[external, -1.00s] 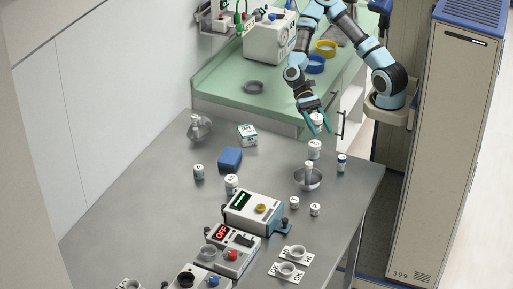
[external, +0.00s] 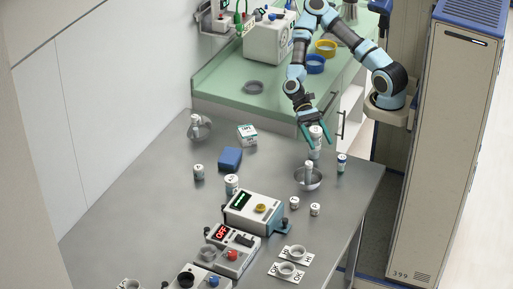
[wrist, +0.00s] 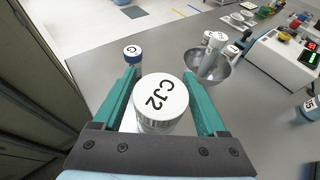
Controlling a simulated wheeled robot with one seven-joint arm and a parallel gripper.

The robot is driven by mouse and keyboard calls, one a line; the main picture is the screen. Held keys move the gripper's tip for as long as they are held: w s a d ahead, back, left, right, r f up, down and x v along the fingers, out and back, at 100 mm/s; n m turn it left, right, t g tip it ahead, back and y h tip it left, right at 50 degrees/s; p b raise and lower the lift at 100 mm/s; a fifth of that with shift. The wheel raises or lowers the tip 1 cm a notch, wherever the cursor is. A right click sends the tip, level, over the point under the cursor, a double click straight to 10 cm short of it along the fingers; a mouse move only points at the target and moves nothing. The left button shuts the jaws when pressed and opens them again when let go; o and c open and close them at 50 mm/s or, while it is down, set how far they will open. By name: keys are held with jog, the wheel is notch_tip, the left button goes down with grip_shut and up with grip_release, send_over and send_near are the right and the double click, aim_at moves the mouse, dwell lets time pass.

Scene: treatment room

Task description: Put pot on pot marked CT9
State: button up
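My gripper (external: 317,142) is shut on a white pot (external: 316,131) whose lid reads CJ2 in the wrist view (wrist: 162,98). One finger is on each side of it. The held pot is upright, directly over another white pot (external: 315,153) on the metal table. The two look stacked or nearly so; I cannot tell whether they fully touch. The lower pot's label cannot be read, and the held pot hides its top, so I cannot confirm the CT9 mark.
A metal bowl (external: 308,183) with a white pot in it stands close by on the metal table (external: 150,220). A blue-lidded pot (external: 342,162) stands to the right. Small pots (external: 294,203) and a blue block (external: 229,158) are farther off.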

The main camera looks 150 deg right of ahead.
jog(key=shift+o, duration=0.8)
jog(key=v, duration=1.2)
jog(key=shift+r+b, duration=0.15)
jog(key=shift+b, duration=0.25)
